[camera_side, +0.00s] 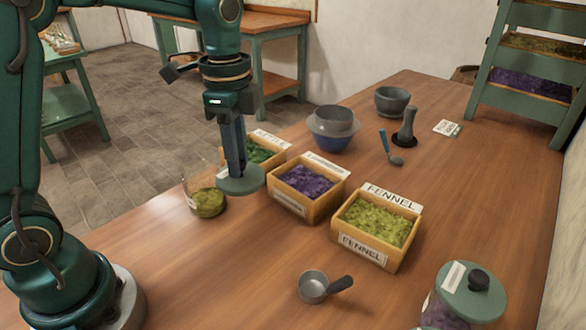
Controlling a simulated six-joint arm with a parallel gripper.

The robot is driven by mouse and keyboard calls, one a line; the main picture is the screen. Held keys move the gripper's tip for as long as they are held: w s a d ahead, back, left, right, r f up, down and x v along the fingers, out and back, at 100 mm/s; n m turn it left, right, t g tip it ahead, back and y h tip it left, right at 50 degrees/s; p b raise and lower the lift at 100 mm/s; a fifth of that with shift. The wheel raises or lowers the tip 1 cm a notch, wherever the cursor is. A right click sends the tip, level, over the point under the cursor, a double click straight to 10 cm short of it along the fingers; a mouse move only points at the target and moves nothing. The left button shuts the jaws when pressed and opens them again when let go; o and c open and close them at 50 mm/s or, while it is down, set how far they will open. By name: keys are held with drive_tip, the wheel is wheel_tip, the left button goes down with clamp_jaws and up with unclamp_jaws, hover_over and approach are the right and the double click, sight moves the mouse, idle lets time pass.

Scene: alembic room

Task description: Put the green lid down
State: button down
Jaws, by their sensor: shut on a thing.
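The green lid (241,182) is a flat grey-green disc held at the tip of my gripper (238,165). My gripper points down and is shut on the lid's top. The lid is beside a glass jar (208,201) with green-yellow contents, to its upper right in the picture, and its near-left edge comes close to the jar's rim. I cannot tell whether the lid touches the jar or a box behind it. The lid's knob is hidden by the fingers.
A lidded jar (464,297) and a metal scoop (313,286) are at the front. Bowls (334,128) and a pestle (405,128) stand behind. The table's front left is bare.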

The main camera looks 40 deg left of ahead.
sight(250, 187)
drive_tip(key=d, duration=0.2)
drive_tip(key=d+m, duration=0.1)
drive_tip(key=shift+s+f, duration=0.35)
drive_tip(key=shift+d+f, duration=0.2)
drive_tip(key=shift+d, duration=0.1)
wheel_tip(250, 187, down, 10)
drive_tip(key=shift+r, duration=0.2)
drive_tip(key=shift+f, duration=0.1)
drive_tip(key=c, duration=0.7)
unclamp_jaws()
